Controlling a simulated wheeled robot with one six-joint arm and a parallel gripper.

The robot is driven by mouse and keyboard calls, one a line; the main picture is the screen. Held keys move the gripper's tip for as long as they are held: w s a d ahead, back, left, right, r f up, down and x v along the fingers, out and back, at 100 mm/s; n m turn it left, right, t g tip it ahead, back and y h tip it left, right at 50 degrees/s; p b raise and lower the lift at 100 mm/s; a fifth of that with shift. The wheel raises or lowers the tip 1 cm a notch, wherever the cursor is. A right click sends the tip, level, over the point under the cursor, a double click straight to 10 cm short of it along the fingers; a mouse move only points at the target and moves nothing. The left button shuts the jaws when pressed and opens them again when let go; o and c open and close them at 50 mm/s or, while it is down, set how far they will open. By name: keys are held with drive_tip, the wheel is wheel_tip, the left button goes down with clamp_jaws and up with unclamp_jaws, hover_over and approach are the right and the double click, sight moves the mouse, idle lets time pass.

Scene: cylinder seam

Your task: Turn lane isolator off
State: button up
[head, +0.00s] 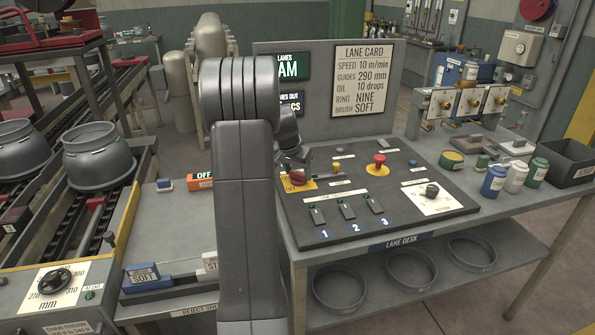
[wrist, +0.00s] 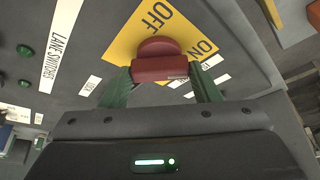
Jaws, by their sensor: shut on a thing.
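The lane isolator is a red rotary knob (wrist: 160,62) on a yellow plate (wrist: 128,42) marked OFF and ON. In the wrist view, OFF is above the knob and ON to its right. The knob's grip bar lies across the picture between the fingers; which label it points to is unclear. My gripper (wrist: 162,74) is shut on the knob, one green finger at each end of the bar. In the head view the red knob (head: 299,178) and yellow plate (head: 308,186) sit at the desk panel's left, partly hidden by my arm.
The lane desk panel (head: 345,228) also holds a red mushroom button (head: 379,160), a yellow button (head: 337,165), several black switches and a black knob (head: 432,190). Paint-like pots (head: 494,181) stand to the right. A lane card board (head: 362,80) rises behind.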

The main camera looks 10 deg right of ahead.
drive_tip(key=shift+r+n, duration=0.1)
drive_tip(key=shift+n, duration=0.2)
drive_tip(key=n, duration=0.2)
drive_tip(key=n+t+y+p, duration=0.1)
drive_tip(key=n, duration=0.1)
drive_tip(key=shift+d+n+y, duration=0.15)
drive_tip(key=shift+n+y, duration=0.15)
drive_tip(key=n+y, duration=0.1)
drive_tip(key=n, duration=0.2)
drive_tip(key=shift+d+n+y+p, duration=0.1)
drive_tip(key=shift+n+y+p, duration=0.2)
drive_tip(key=shift+n, duration=0.1)
drive_tip(key=n, duration=0.2)
drive_tip(key=n+y+b, duration=0.1)
drive_tip(key=n, duration=0.1)
drive_tip(key=shift+d+y, duration=0.1)
drive_tip(key=shift+y, duration=0.2)
drive_tip(key=shift+d+n+g+y, duration=0.1)
drive_tip(key=shift+n+g+y, duration=0.25)
drive_tip(key=shift+n, duration=0.85)
drive_tip(key=shift+n+g+y, duration=0.15)
drive_tip(key=shift+n+y, duration=0.3)
drive_tip(key=shift+n, duration=0.75)
drive_tip(key=o, duration=1)
drive_tip(key=v, duration=1.3)
drive_tip(key=shift+r+b, duration=0.4)
